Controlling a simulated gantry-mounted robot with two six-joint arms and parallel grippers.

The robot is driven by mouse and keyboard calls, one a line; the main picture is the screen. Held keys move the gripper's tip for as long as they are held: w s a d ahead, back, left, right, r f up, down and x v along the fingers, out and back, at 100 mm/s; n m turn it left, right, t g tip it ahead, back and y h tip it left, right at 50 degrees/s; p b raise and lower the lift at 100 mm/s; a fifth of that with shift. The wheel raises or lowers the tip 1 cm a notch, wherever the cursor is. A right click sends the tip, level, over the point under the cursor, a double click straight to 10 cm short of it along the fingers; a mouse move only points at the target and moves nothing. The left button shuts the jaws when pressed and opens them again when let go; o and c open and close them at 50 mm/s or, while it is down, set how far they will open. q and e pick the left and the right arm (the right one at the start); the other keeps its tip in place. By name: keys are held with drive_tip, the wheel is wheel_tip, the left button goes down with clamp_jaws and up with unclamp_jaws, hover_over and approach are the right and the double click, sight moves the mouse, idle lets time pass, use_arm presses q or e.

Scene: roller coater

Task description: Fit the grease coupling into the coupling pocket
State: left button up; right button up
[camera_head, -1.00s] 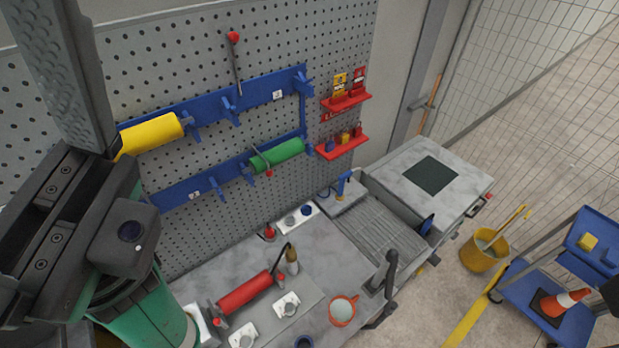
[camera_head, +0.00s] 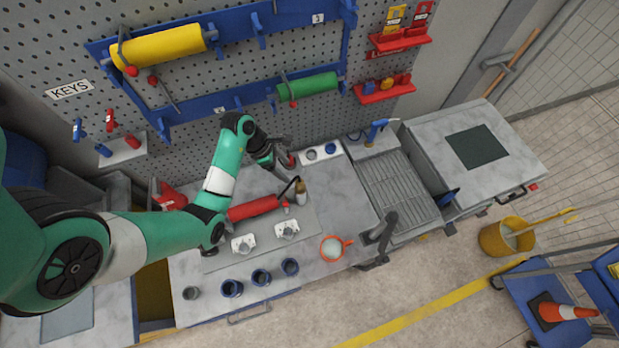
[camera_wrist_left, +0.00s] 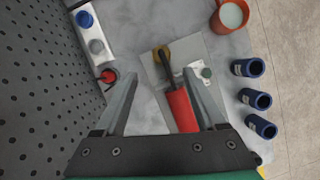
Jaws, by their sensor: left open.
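A small red and black piece (camera_head: 291,160), which may be the grease coupling, stands on the bench beside the pegboard; it also shows in the left wrist view (camera_wrist_left: 108,76). Next to it is a white block (camera_head: 308,158) with a blue and a grey round part, which may hold the coupling pocket; it also shows in the left wrist view (camera_wrist_left: 94,34). I cannot tell for certain which opening is the pocket. My left gripper (camera_head: 280,154) is open and empty above the bench, close to the red piece. In the left wrist view the piece lies just outside the left finger.
A red roller (camera_head: 253,208) lies on the bench below my left arm. Two white brackets, several blue cups (camera_head: 261,277) and an orange mug (camera_head: 332,247) stand towards the front. Yellow (camera_head: 165,48) and green (camera_head: 307,87) rollers hang on the pegboard. A ridged tray (camera_head: 397,190) is to the right.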

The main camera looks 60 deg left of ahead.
sight(300, 182)
use_arm(q)
drive_tip(key=x, duration=0.6)
drive_tip(key=shift+w+a, duration=0.15)
drive_tip(key=x, duration=0.5)
drive_tip(key=shift+w+d+f, duration=0.1)
drive_tip(key=shift+w+d, duration=0.05)
drive_tip(key=shift+d, duration=0.2)
clamp_jaws()
